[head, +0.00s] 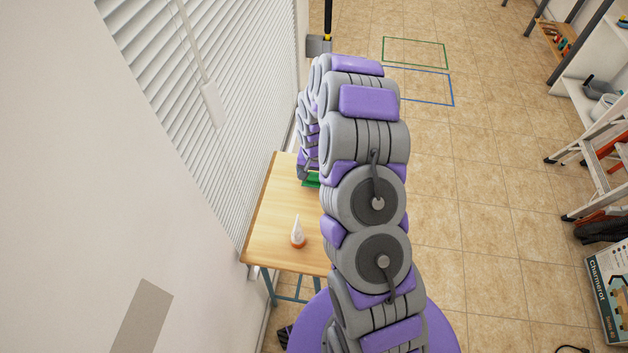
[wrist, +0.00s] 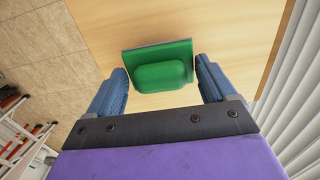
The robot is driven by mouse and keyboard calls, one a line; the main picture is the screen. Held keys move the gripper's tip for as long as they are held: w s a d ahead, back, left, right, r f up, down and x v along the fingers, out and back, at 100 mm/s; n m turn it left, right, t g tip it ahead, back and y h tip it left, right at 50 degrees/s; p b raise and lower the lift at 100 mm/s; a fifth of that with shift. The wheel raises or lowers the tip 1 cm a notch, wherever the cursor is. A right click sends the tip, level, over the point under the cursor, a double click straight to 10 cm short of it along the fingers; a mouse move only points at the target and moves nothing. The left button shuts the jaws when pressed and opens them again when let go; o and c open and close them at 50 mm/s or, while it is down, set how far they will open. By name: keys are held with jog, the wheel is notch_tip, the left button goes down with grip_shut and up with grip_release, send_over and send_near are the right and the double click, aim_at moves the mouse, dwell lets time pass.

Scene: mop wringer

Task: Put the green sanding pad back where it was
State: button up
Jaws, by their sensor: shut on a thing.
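The green sanding pad (wrist: 160,73) is a flat block with a rounded green grip on top. In the wrist view it sits between the two blue fingers of my gripper (wrist: 160,66), which is shut on it. The wooden table (wrist: 215,20) is below the pad. In the head view, a green bit of the pad (head: 311,181) shows at the table's far part, mostly hidden behind my arm. I cannot tell whether the pad touches the tabletop.
A white bottle with an orange base (head: 298,233) stands on the table (head: 268,222). Window blinds (head: 225,110) run along the table's left side. Green (head: 415,52) and blue (head: 425,86) outlines mark the open tiled floor. A ladder (head: 600,170) stands at right.

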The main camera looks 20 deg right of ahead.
aim_at(312, 181)
notch_tip(312, 181, down, 3)
jog(key=shift+s+a+r+b, duration=0.1)
jog(key=shift+r+b, duration=0.05)
jog(key=shift+b, duration=0.15)
jog(key=shift+a+f, duration=0.15)
jog(key=shift+f, duration=0.05)
jog(key=shift+c, duration=0.5)
jog(key=shift+a+r, duration=0.1)
jog(key=shift+a, duration=0.2)
jog(key=o, duration=1)
jog(key=shift+o, duration=0.2)
jog(key=shift+d, duration=0.3)
